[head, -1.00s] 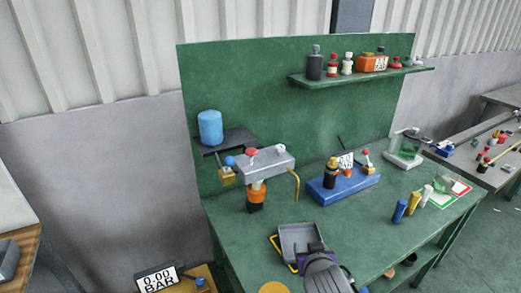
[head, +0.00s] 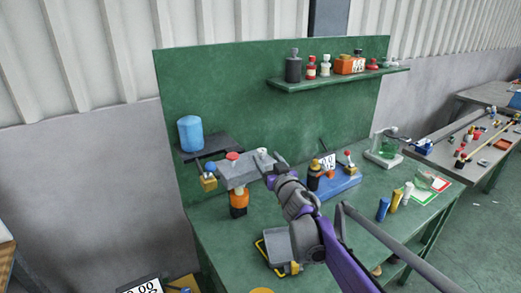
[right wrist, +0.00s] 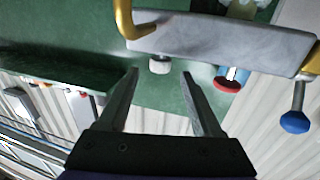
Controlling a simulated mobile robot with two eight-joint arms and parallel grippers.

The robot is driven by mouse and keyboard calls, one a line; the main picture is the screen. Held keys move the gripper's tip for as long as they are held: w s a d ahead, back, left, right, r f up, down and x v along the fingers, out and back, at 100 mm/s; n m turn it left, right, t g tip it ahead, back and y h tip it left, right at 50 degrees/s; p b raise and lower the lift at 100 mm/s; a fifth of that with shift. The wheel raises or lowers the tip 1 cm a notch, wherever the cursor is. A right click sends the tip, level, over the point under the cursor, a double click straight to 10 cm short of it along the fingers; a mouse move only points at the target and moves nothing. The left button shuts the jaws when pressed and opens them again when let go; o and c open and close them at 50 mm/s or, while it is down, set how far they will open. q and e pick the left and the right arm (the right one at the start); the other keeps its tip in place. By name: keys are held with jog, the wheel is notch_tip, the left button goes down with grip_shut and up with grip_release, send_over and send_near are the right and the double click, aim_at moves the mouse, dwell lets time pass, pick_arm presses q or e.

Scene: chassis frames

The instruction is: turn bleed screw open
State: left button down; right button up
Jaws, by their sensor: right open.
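A grey metal block (head: 236,174) sits on an orange and black post (head: 239,204) at the bench's left. It carries a red knob (head: 232,156), a blue ball knob (head: 209,167) and a small white-grey round cap (head: 262,152). No label shows which one is the bleed screw. My right gripper (head: 272,171) is at the block's right end. In the right wrist view the open, empty gripper (right wrist: 160,72) has the pale cap (right wrist: 160,65) between and just beyond its fingertips. The red knob (right wrist: 228,85) and blue knob (right wrist: 294,122) lie right of the fingers. My left gripper is out of view.
A brass-coloured pipe (right wrist: 126,18) bends off the block. A blue cylinder (head: 190,133) stands on a dark shelf behind. A blue base (head: 340,184) with a dark bottle is to the right. A grey tray (head: 273,252) lies in front. A wall shelf (head: 340,78) holds bottles.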

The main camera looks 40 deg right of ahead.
aim_at(263, 153)
jog(key=p+x, duration=0.1)
jog(key=x, duration=0.4)
jog(key=shift+w, duration=0.25)
jog(key=shift+d, duration=0.1)
grip_shut()
